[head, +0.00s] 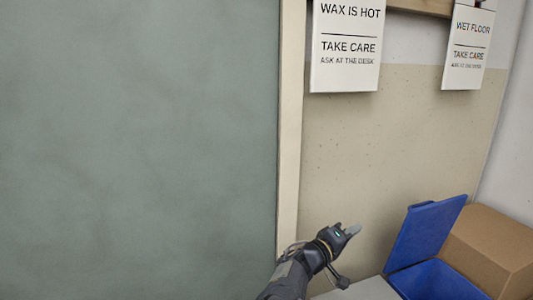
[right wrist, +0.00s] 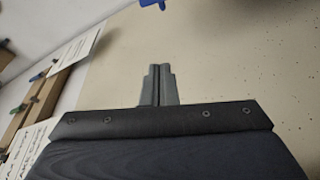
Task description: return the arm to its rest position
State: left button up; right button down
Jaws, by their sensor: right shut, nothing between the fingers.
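My right gripper (head: 352,231) shows low in the middle right of the head view, in front of the beige lower part of the wall. In the right wrist view the two grey fingers of the gripper (right wrist: 158,72) lie together, with nothing between them. My right arm comes in from the bottom edge of the head view. The left gripper is in neither view.
A blue bin (head: 436,283) with its lid raised stands right of the gripper, beside a cardboard box (head: 492,245). Signs reading "WAX IS HOT" (head: 346,45) and "WET FLOOR" (head: 467,48) hang above. A large grey-green panel (head: 135,150) fills the left.

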jog(key=s+d+f+m+g+y, duration=0.35)
jog(key=s+d+f+g, duration=0.45)
jog(key=d, duration=0.3)
jog(key=s+d+f+m+g+y, duration=0.15)
jog(key=s+f+y, duration=0.3)
jog(key=s, duration=0.55)
jog(key=s+a+r+t+y, duration=0.2)
jog(key=s+a+r+y, duration=0.35)
jog(key=s, duration=0.55)
jog(key=s+a+r+t+y, duration=0.25)
jog(key=s+a+y, duration=0.35)
jog(key=s+a, duration=0.45)
notch_tip(320, 180, up, 32)
jog(key=d+p, duration=0.1)
jog(key=p, duration=3.1)
jog(key=shift+s+d+f, duration=0.15)
jog(key=shift+s+f, duration=0.1)
jog(key=shift+s, duration=0.2)
